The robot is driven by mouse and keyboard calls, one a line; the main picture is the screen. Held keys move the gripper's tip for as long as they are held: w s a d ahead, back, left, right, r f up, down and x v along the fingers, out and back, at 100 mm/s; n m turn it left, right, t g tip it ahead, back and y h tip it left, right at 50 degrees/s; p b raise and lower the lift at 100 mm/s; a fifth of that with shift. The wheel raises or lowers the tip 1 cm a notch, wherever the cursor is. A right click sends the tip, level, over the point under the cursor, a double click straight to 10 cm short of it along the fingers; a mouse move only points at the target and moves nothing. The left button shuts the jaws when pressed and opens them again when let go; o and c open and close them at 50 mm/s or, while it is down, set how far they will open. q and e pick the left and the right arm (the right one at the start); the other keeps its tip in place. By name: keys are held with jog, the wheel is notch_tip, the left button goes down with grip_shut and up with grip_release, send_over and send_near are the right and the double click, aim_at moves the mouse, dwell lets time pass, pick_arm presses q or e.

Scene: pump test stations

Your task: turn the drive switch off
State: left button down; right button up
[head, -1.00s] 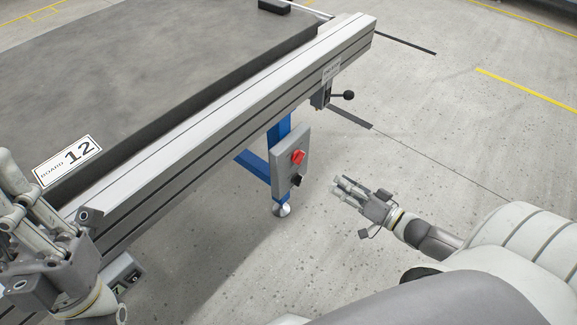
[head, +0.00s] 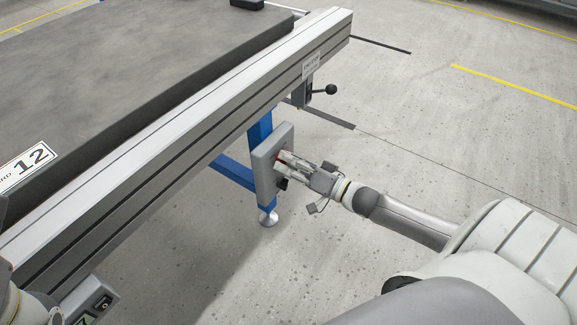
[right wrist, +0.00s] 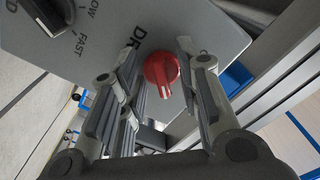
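The drive switch is a red rotary knob (right wrist: 162,73) on a grey control panel (head: 265,170), mounted at a blue table leg. Part of the lettering "DR" shows beside it in the right wrist view. A white mark on the knob points towards the bottom of that view. My right gripper (head: 287,162) is at the panel, its open fingers on both sides of the knob. I cannot tell whether they touch it. In the head view the fingers hide most of the knob.
A black knob (right wrist: 52,12) with SLOW and FAST lettering sits near the red one. Above is a conveyor table with a metal side rail (head: 190,125). A black ball-ended lever (head: 328,90) sticks out further along. A small switch box (head: 95,303) is at lower left. The floor at right is clear.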

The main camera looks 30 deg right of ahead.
jog(key=shift+w, duration=0.15)
grip_shut()
